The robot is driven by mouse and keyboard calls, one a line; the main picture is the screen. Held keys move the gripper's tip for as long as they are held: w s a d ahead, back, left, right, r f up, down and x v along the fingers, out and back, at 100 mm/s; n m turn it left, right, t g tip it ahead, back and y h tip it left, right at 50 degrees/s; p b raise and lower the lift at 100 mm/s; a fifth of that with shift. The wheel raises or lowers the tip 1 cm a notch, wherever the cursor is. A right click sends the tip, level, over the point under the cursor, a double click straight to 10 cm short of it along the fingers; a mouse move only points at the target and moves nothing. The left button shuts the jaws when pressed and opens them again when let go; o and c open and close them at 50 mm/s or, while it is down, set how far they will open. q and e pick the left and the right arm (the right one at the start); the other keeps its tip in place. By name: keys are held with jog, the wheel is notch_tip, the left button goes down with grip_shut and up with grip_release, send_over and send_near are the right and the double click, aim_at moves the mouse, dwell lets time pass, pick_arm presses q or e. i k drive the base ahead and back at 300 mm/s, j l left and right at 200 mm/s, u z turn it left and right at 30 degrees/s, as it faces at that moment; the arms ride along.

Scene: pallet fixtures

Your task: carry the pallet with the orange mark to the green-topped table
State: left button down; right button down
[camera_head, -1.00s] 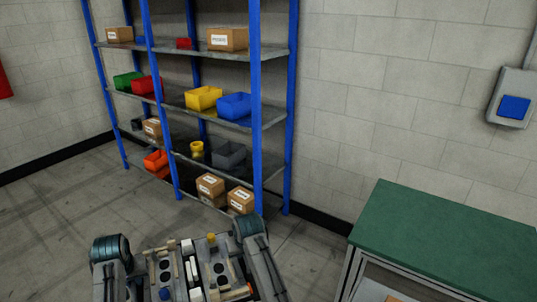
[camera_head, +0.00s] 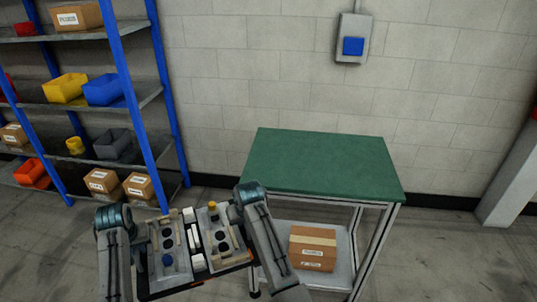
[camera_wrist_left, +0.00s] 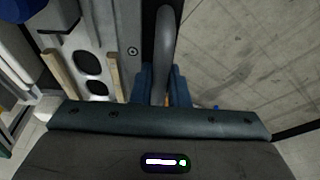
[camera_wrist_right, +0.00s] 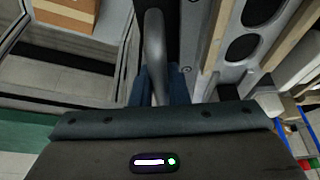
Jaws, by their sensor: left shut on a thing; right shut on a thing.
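The pallet (camera_head: 190,284) is in front of me at the bottom of the head view, carrying grey plates with dark round holes, white blocks, a blue knob and a yellow cap. A little orange shows along its near right edge. My left gripper (camera_wrist_left: 163,90) is shut on a grey curved handle at the pallet's left side. My right gripper (camera_wrist_right: 155,88) is shut on the matching handle at the right side. The green-topped table (camera_head: 320,165) stands ahead and right of the pallet; its top is bare. The pallet is apart from the tabletop and nearer to me.
A cardboard box (camera_head: 313,249) sits on the table's lower shelf. A blue-posted rack (camera_head: 147,95) with bins and boxes stands at left. A wall box with a blue panel (camera_head: 353,46) hangs behind the table. A pale post (camera_head: 510,175) stands at right.

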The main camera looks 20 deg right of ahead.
aim_at(321, 157)
jog(key=k+z, duration=0.15)
jog(key=z, duration=0.25)
jog(key=k+z, duration=0.15)
jog(key=z, duration=0.3)
